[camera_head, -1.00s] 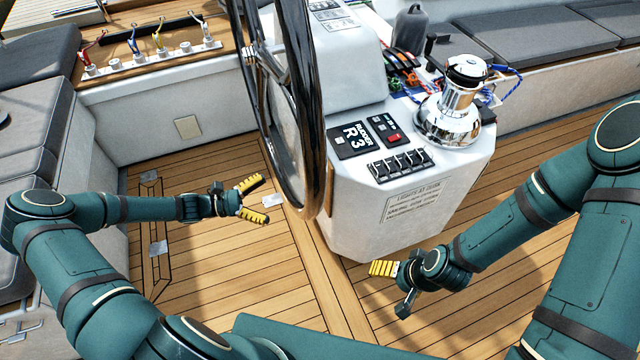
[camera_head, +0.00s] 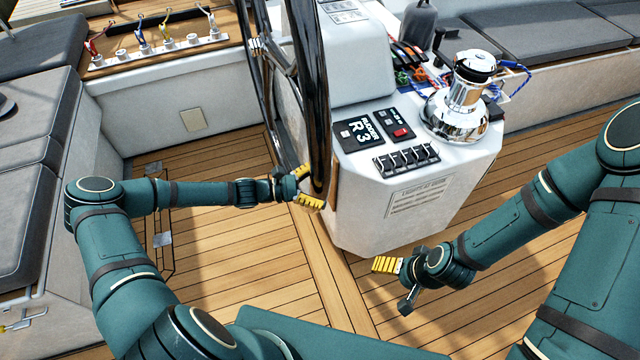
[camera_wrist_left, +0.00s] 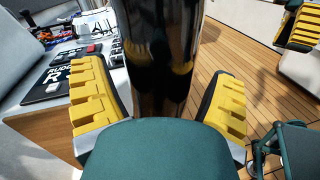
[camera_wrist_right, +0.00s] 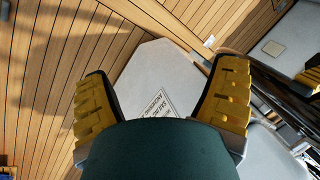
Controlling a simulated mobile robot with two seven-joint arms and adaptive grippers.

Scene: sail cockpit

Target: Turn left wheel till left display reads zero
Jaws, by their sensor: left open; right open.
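A large glossy black steering wheel (camera_head: 316,100) stands upright at the left side of the white console. A black display (camera_head: 358,136) on the console top reads "RUDDER R 3"; it also shows in the left wrist view (camera_wrist_left: 52,82). My left gripper (camera_head: 308,187) is at the lower near part of the rim. In the left wrist view the rim (camera_wrist_left: 160,50) passes between its two yellow fingers, which are open on either side of it. My right gripper (camera_head: 388,264) is open and empty, low in front of the console.
The white console (camera_head: 370,215) carries a panel with a red switch (camera_head: 398,130), a row of black switches (camera_head: 408,158) and a chrome winch (camera_head: 458,105). Grey-cushioned benches line both sides.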

